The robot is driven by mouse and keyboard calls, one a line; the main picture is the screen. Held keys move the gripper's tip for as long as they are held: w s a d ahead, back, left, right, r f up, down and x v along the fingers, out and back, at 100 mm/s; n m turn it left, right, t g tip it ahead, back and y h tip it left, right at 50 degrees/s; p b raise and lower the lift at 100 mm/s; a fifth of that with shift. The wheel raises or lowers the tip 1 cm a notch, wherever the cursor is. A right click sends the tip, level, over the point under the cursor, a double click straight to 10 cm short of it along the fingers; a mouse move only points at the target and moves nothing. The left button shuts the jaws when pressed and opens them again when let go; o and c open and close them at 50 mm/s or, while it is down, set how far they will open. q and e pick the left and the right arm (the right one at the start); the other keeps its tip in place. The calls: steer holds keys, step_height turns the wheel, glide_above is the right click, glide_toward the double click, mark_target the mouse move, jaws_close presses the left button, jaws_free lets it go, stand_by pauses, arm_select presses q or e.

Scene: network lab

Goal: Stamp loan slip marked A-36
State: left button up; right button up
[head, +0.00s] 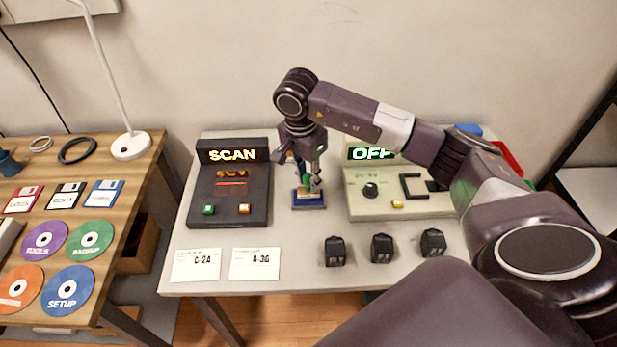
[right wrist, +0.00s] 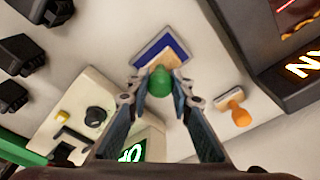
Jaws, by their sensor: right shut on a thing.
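Two white loan slips lie at the table's front left: one marked C-24 (head: 196,264), the other seemingly A-36 (head: 255,264), its first letter small. Both look blank below their print. My right gripper (head: 308,182) is shut on a stamp's green handle (right wrist: 160,82), held over a blue-edged ink pad (head: 309,205). The pad also shows in the right wrist view (right wrist: 148,53). Whether the stamp's base touches the pad I cannot tell. A second stamp with an orange handle (right wrist: 240,115) stands beside it. My left gripper is out of view.
A dark SCAN device (head: 228,190) stands left of the pad, a pale device with a lit OFF sign (head: 372,153) right of it. Several black blocks (head: 382,248) line the front right. A wooden table (head: 125,190) with discs and floppies is at left.

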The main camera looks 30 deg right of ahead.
steer(key=shift+f, duration=0.1)
steer(key=shift+f+b, duration=0.5)
steer(key=shift+b, duration=0.05)
stand_by(1.7)
steer(key=shift+r+p, duration=2.2)
steer(key=shift+r, duration=1.4)
steer(key=shift+f, duration=0.1)
